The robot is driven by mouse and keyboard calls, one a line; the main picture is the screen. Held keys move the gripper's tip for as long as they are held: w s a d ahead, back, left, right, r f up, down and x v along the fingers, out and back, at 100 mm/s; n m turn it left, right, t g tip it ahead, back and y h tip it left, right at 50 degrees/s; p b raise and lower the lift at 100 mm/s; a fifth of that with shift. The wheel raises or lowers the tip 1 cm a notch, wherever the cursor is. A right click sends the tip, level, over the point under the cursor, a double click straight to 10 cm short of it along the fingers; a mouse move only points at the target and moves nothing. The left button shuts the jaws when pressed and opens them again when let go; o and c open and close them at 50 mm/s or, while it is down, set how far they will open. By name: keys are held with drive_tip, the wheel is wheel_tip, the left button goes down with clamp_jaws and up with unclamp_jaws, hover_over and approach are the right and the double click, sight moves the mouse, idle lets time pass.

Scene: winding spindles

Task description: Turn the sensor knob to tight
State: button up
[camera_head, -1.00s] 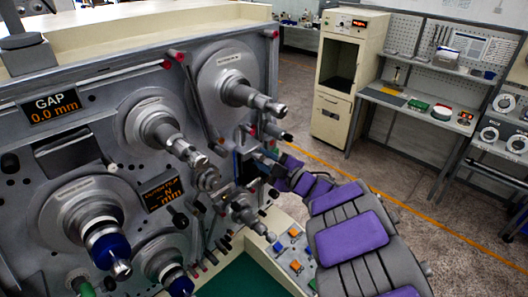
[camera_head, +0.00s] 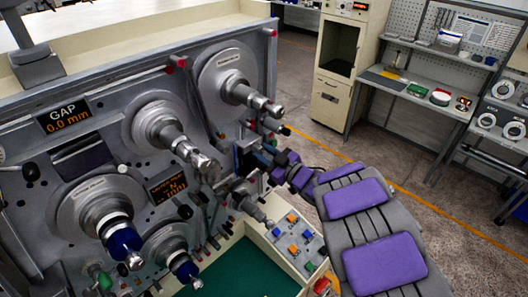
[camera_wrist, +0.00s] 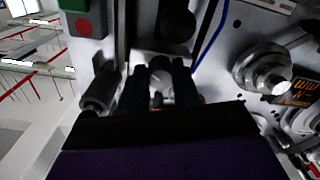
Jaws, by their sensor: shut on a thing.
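My gripper (camera_wrist: 161,78) shows in the wrist view as two dark fingers over the grey machine face. It is shut on a small pale grey knob (camera_wrist: 160,98), mostly hidden between the fingers. I cannot read any label or tight mark on it. In the head view my gripper (camera_head: 247,151) is at the right end of the machine front (camera_head: 100,160), below the upper right spindle (camera_head: 238,88). The knob is hidden there by the arm and gripper.
Several spindles, such as the middle one (camera_head: 165,130), stick out from the machine. A display (camera_head: 62,113) reads GAP 0.0 mm. A button panel (camera_head: 293,238) and a green tray floor (camera_head: 240,275) lie below. A green-and-red button box (camera_wrist: 85,20) is near the gripper.

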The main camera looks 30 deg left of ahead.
drive_tip(key=shift+f, duration=0.15)
drive_tip(key=o, duration=1.1)
drive_tip(key=shift+a, duration=0.1)
drive_tip(key=shift+c, duration=0.2)
drive_tip(key=b+v, duration=0.3)
drive_tip(key=v, duration=1.4)
